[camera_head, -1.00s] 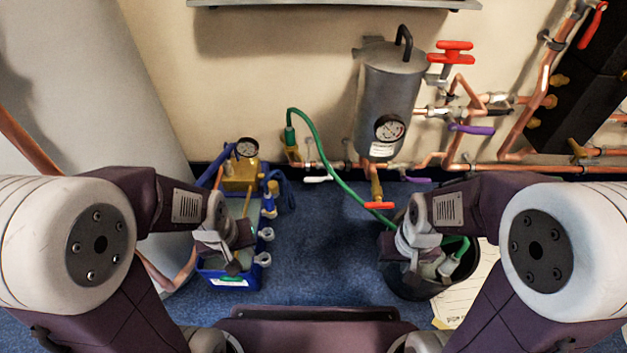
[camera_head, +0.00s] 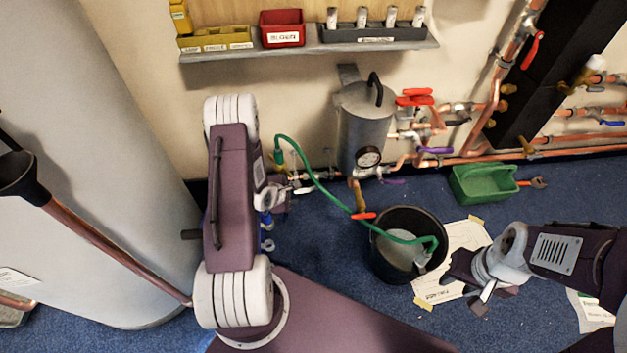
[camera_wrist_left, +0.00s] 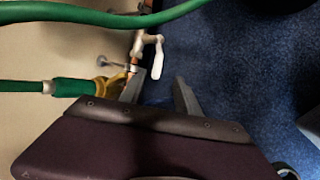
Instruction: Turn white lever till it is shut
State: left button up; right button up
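The white lever (camera_wrist_left: 157,60) hangs from a small valve on the copper pipe in the left wrist view. It shows small and pale in the head view (camera_head: 304,190), low on the wall near the green hose's end. My left gripper (camera_wrist_left: 158,84) is open and empty. Its fingertips point toward the lever, which appears just beyond the gap between them; I see no contact. In the head view my left arm hides most of that gripper. My right gripper (camera_head: 478,285) is above the floor beside the black bucket; its finger opening is unclear.
The green hose (camera_head: 325,190) arches from the pipe to the black bucket (camera_head: 385,262) and crosses the top of the left wrist view. A grey tank (camera_head: 362,130) and red-handled valve (camera_head: 414,98) stand right of the lever. A shelf (camera_head: 300,48) is above.

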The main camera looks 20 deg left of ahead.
aim_at(302, 191)
pick_arm(q)
jog(key=b+x, duration=0.3)
jog(key=x, duration=0.1)
jog(key=b+x, duration=0.3)
jog(key=x, duration=0.1)
jog(key=shift+s+a+f+b, duration=0.1)
jog(key=shift+a+b, duration=0.15)
jog(key=shift+b, duration=0.1)
jog(key=shift+w+f+b, duration=0.25)
jog(key=shift+w+b, duration=0.05)
jog(key=shift+w, duration=0.1)
grip_shut()
dwell(0.7)
